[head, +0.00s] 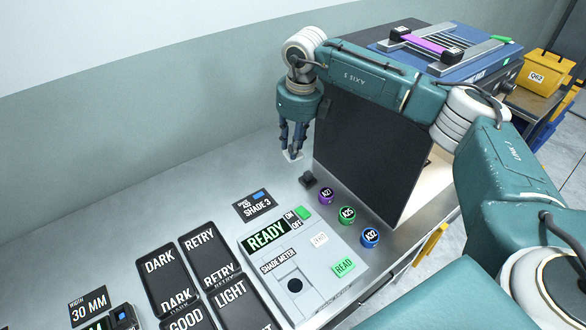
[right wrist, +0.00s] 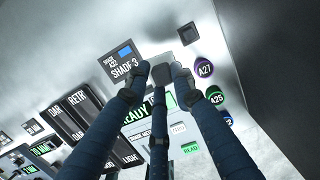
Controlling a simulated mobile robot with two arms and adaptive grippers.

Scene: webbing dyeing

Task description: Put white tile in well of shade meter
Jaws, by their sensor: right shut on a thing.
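My right gripper (head: 292,146) is shut on the white tile (head: 293,156), which shows as a small pale piece at the fingertips, above the bench. In the right wrist view, the fingers of my right gripper (right wrist: 162,76) close around the tile's place; a pale grey edge (right wrist: 163,59) shows beyond them. The shade meter (head: 318,250) is a light grey box with a READY display. Its well (head: 295,285) is a dark round hole near the front. The gripper is behind the meter, apart from it. In the wrist view, the fingers partly cover the meter (right wrist: 176,128). My left gripper is not in view.
A black block (head: 308,180) and coloured pucks A27 (head: 326,195), A25 (head: 347,215) and A22 (head: 370,237) stand beside the meter. A SHADE 3 sign (head: 255,204) lies behind it. Black labelled trays (head: 168,280) are at left. A large dark panel (head: 370,150) rises at right.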

